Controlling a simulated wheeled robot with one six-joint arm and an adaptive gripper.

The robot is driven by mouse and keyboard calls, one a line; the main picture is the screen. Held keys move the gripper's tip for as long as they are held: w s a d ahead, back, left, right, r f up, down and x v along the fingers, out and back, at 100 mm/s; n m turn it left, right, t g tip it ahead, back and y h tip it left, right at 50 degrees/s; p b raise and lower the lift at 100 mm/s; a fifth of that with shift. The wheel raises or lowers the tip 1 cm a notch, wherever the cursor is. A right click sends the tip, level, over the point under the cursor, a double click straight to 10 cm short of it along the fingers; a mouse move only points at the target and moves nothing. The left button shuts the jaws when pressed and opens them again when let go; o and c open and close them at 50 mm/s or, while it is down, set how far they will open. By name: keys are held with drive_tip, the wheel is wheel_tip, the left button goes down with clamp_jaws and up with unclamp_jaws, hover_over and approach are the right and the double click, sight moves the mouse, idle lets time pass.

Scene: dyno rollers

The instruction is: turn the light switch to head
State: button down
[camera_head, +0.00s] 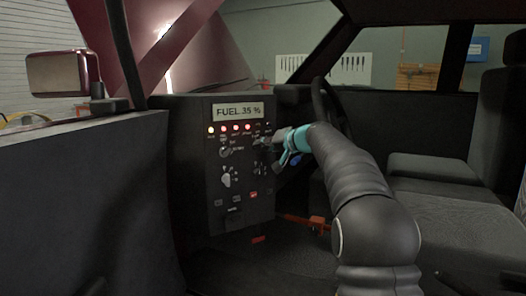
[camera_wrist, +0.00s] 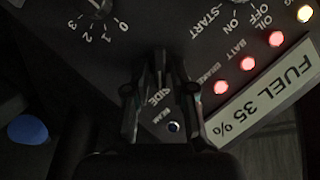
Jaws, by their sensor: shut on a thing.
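The dark control panel (camera_head: 241,190) stands upright inside the car, with a display reading "FUEL 35 %" (camera_head: 237,112). My gripper (camera_head: 272,139) reaches its upper right part from the right. In the wrist view, my gripper (camera_wrist: 159,62) is shut on the light switch, whose knob is mostly hidden between the dark fingers. The knob's pointing direction cannot be made out.
A rotary knob (camera_wrist: 98,6) marked with numbers sits close by. Red warning lamps (camera_wrist: 247,63) are lit above it on the panel. Another pale knob (camera_head: 226,180) is lower left. The steering wheel (camera_head: 325,105) is behind my arm; seats (camera_head: 435,170) are at right.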

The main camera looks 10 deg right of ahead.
drive_tip(key=shift+w+d+f+m+t+y+b, duration=0.1)
drive_tip(key=shift+f+m+t+y+b, duration=0.1)
drive_tip(key=shift+m+y+b, duration=0.9)
drive_tip(key=shift+d+f+m+t+y+b, duration=0.1)
drive_tip(key=shift+f+m+t+y+b, duration=0.2)
drive_tip(key=shift+m, duration=1.4)
drive_tip(key=shift+r, duration=0.2)
drive_tip(key=c, duration=1.2)
unclamp_jaws()
drive_tip(key=shift+a, duration=0.2)
drive_tip(key=shift+d, duration=0.15)
drive_tip(key=shift+f, duration=0.1)
drive_tip(key=shift+d, duration=0.2)
drive_tip(key=v, duration=1.1)
drive_tip(key=shift+s+d, duration=0.2)
drive_tip(key=shift+s, duration=0.1)
